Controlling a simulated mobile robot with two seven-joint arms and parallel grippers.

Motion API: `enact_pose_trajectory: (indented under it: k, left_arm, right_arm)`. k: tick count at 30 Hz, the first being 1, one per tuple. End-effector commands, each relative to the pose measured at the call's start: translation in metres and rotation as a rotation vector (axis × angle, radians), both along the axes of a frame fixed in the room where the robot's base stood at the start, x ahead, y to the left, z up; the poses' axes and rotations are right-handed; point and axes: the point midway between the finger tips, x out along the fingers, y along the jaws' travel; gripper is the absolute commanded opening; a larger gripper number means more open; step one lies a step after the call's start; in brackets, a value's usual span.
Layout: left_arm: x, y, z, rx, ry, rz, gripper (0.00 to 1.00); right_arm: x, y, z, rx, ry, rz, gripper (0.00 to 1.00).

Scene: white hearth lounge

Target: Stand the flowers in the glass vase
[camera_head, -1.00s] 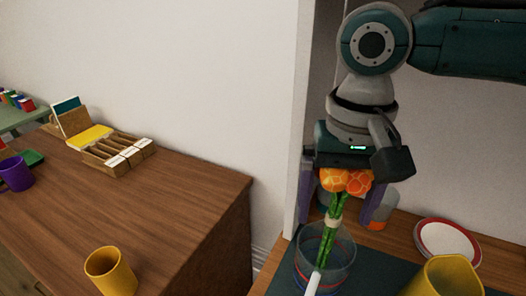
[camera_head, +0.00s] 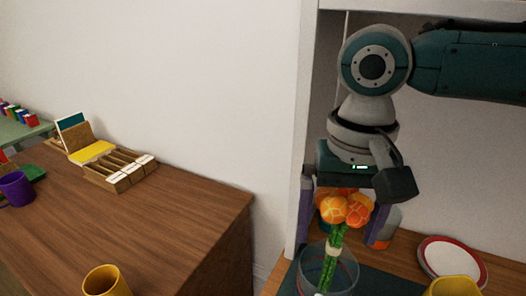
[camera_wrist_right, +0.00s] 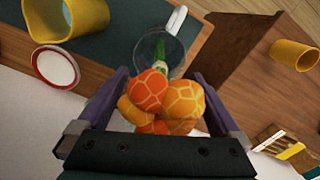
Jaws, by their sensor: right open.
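The flowers (camera_head: 345,208) have orange heads and green stems tied with a pale band. They stand in the glass vase (camera_head: 328,272), stems down inside it and heads above the rim, leaning slightly. My right gripper (camera_head: 345,222) is above the vase with its purple fingers spread on either side of the flower heads. In the right wrist view the flower heads (camera_wrist_right: 160,102) sit between the open fingers, with a gap at least on the left side. The stems run into the clear vase (camera_wrist_right: 160,48); its base is hidden. My left gripper is out of view.
The vase stands on a dark mat (camera_wrist_right: 112,45). A red-rimmed white plate (camera_head: 452,262) and a yellow mug (camera_head: 455,286) are to the right. The left table holds another yellow mug (camera_head: 106,282).

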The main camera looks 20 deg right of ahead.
Motion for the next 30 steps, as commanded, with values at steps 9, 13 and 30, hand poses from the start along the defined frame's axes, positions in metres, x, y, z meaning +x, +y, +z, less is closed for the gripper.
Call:
enact_pose_trajectory:
  k: [9,13,30]
  left_arm:
    - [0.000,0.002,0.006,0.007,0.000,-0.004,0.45]
    - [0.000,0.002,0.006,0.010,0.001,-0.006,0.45]
    - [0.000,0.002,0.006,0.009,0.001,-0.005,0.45]
  right_arm:
    - [0.001,0.000,0.073,0.002,-0.005,0.001,1.00]
    - [0.001,0.000,0.092,0.001,-0.002,0.000,1.00]
    - [0.000,0.000,0.104,0.000,0.001,0.000,1.00]
